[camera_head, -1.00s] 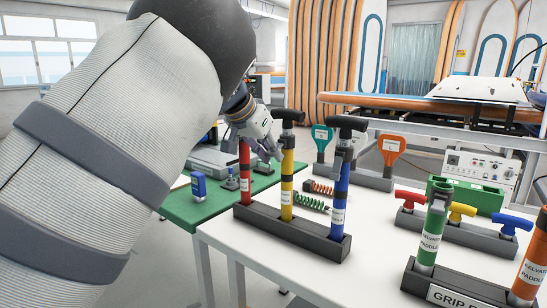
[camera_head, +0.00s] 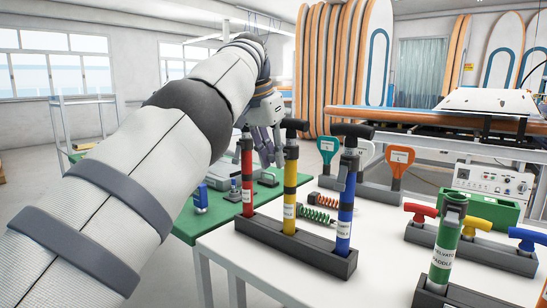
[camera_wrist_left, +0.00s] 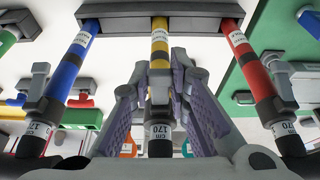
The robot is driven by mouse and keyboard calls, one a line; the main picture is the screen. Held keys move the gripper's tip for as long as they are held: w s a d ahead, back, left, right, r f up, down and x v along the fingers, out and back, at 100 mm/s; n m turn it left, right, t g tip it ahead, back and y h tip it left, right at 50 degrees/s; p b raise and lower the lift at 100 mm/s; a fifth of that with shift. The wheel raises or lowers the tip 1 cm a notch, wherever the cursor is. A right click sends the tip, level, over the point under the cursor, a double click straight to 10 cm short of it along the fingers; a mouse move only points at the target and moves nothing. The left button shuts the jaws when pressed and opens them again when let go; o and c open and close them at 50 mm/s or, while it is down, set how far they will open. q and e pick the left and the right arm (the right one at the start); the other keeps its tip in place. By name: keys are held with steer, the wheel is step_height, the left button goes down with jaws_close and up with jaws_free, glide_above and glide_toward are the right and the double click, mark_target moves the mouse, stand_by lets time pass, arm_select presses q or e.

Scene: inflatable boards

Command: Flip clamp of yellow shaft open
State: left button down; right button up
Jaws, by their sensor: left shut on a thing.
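The yellow shaft (camera_head: 290,178) stands upright in a dark rack (camera_head: 272,242), between a red shaft (camera_head: 247,178) and a blue shaft (camera_head: 346,205). It has a black T-handle on top. In the left wrist view the yellow shaft (camera_wrist_left: 160,44) runs down the middle, with its grey clamp (camera_wrist_left: 160,85) between my fingers. My left gripper (camera_head: 268,150) is at the shaft's upper part, behind it in the head view. In the wrist view its purple-grey fingers (camera_wrist_left: 160,68) flank the clamp closely and are shut on it. Whether the clamp's lever is lifted is hidden. My right gripper is out of view.
The red and blue shafts stand close on both sides. Two coil springs (camera_head: 322,208) lie behind the rack on the white table (camera_head: 225,248). A green shaft (camera_head: 447,240) and a rack of T-handles (camera_head: 475,250) stand at right. A green table (camera_head: 190,228) adjoins on the left.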

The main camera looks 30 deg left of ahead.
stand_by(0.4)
arm_select(q)
steer(key=c, duration=1.5)
jaws_free()
steer(key=shift+s+r, duration=0.2)
steer(key=shift+r, duration=0.35)
steer(key=s, duration=0.8)
steer(key=s+a, duration=0.1)
steer(key=s, duration=0.3)
